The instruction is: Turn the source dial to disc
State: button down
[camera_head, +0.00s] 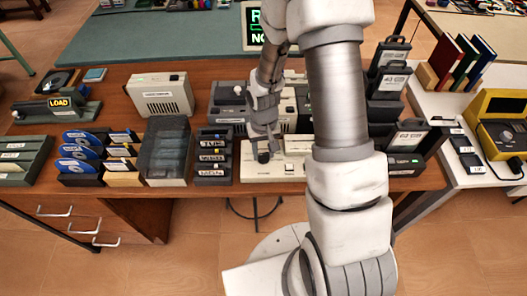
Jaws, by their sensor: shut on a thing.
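The cream control panel (281,174) lies at the front edge of the brown table. A dark round knob (264,157), probably the source dial, stands at its left part. My gripper (264,149) reaches down to the knob from above and is shut on it. The gripper and wrist hide part of the knob, and the marks around it are too small to read, so I cannot tell which setting it points to.
Several dark cassettes (213,157) stand left of the panel, beside a grey translucent box (165,150). Blue discs (80,152) are racked farther left. A beige device (160,95) stands behind. A black drive (405,164) is at right. My arm covers the panel's right side.

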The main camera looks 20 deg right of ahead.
dwell(0.3)
jog(key=shift+c, duration=2)
grip_release()
jog(key=shift+r, duration=0.1)
notch_tip(320, 180, up, 17)
jog(key=p, duration=0.1)
jog(key=shift+r, duration=0.15)
notch_tip(320, 180, up, 11)
jog(key=t, duration=0.3)
send_over(264, 155)
jog(key=s, duration=0.6)
jog(key=s+r+t, duration=0.2)
jog(key=s+r, duration=0.4)
jog(key=s, duration=0.3)
jog(key=shift+n+t, duration=0.3)
jog(key=shift+n, duration=0.1)
